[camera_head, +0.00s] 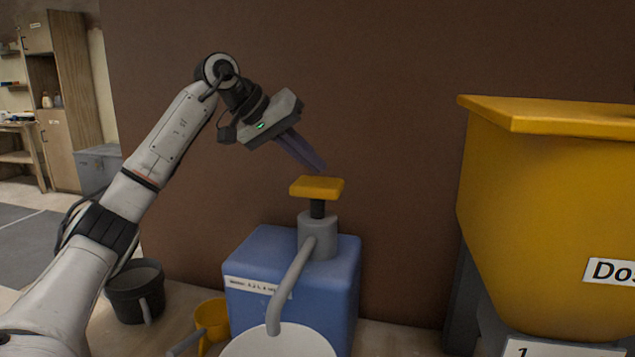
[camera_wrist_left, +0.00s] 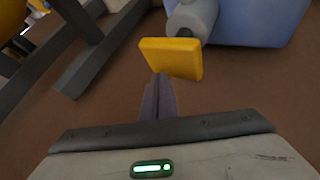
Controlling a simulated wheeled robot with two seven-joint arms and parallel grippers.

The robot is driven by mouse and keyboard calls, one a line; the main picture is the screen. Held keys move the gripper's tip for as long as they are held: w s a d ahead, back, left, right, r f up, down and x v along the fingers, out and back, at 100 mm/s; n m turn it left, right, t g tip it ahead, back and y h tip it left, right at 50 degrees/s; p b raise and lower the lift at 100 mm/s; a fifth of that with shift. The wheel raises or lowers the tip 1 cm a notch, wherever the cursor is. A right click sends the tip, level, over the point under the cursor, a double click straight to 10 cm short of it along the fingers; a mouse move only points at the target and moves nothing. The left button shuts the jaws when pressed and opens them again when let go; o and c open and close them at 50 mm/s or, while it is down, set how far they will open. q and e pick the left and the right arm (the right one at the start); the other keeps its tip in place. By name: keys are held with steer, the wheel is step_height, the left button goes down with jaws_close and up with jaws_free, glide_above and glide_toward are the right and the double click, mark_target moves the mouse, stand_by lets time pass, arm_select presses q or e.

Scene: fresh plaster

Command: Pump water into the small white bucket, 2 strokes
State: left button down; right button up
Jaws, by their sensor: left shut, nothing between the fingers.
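The blue water container (camera_head: 338,295) stands in front of the brown wall, with a grey pump body on top and a yellow push plate (camera_head: 317,187) at the top of its stem. The plate also shows in the left wrist view (camera_wrist_left: 172,58). A grey spout (camera_head: 291,284) curves down over the small white bucket (camera_head: 277,343), which is cut off by the lower edge. My left gripper (camera_head: 322,168) is shut and empty, its fingertips pointing down just above the yellow plate; whether they touch it I cannot tell. My right gripper is not in view.
A large yellow hopper (camera_head: 560,220) on a dark stand is at the right. A small yellow bucket (camera_head: 212,317) and a black bucket (camera_head: 136,288) stand left of the blue container. A shelf unit (camera_head: 60,105) is far left.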

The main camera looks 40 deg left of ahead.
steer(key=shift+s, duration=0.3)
arm_select(q)
steer(key=shift+f, duration=0.1)
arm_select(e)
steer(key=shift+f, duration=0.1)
arm_select(q)
steer(key=shift+f, duration=0.35)
steer(key=shift+f, duration=0.2)
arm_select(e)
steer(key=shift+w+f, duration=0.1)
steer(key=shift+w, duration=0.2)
